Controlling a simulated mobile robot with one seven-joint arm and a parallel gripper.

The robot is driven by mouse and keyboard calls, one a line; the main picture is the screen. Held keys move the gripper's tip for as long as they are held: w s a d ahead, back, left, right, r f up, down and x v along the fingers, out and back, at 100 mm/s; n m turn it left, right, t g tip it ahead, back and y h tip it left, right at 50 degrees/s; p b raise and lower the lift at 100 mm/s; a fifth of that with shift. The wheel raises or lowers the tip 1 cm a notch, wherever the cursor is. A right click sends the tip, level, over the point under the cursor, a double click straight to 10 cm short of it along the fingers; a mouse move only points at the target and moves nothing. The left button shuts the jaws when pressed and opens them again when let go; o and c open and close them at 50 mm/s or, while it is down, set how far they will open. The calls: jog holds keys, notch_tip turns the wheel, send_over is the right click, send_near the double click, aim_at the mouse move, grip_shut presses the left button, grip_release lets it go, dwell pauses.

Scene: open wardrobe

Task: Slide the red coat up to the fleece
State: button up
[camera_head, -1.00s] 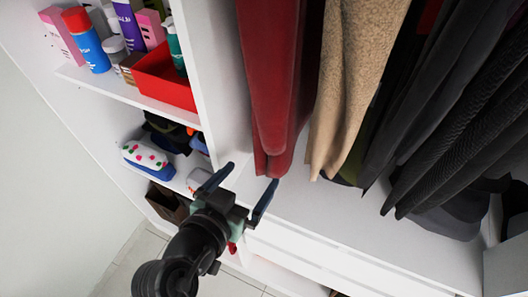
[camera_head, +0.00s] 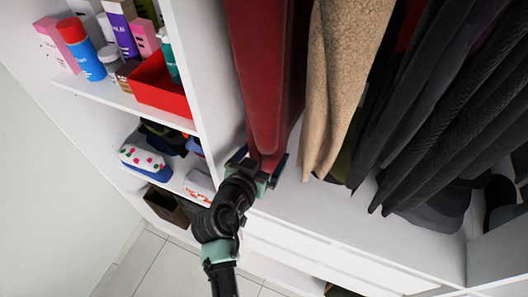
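The red coat (camera_head: 262,75) hangs at the left end of the hanging space, beside the white upright panel. The tan, fuzzy fleece (camera_head: 345,70) hangs just to its right; their upper parts are close, and a narrow gap shows between their lower ends. My gripper (camera_head: 260,162) is at the bottom end of the red coat, with one finger on each side of the hem. The fingers are still spread apart, so it looks open around the coat. Whether either finger touches the cloth cannot be told.
Several dark garments (camera_head: 440,110) hang to the right of the fleece. The white divider panel (camera_head: 205,80) stands close to the left of the coat. Left shelves hold bottles, a red bin (camera_head: 162,88) and folded items.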

jog(key=shift+c, duration=0.2)
grip_shut()
dwell(0.3)
jog(key=shift+s+d, duration=0.1)
jog(key=shift+d, duration=0.2)
jog(key=shift+s+d+p, duration=0.25)
jog(key=shift+d, duration=0.5)
jog(key=shift+s+d+p, duration=0.2)
jog(key=shift+d+p, duration=0.05)
jog(key=shift+d, duration=0.45)
jog(key=shift+d, duration=0.1)
jog(key=shift+o, duration=0.2)
grip_release()
jog(key=shift+s, duration=0.1)
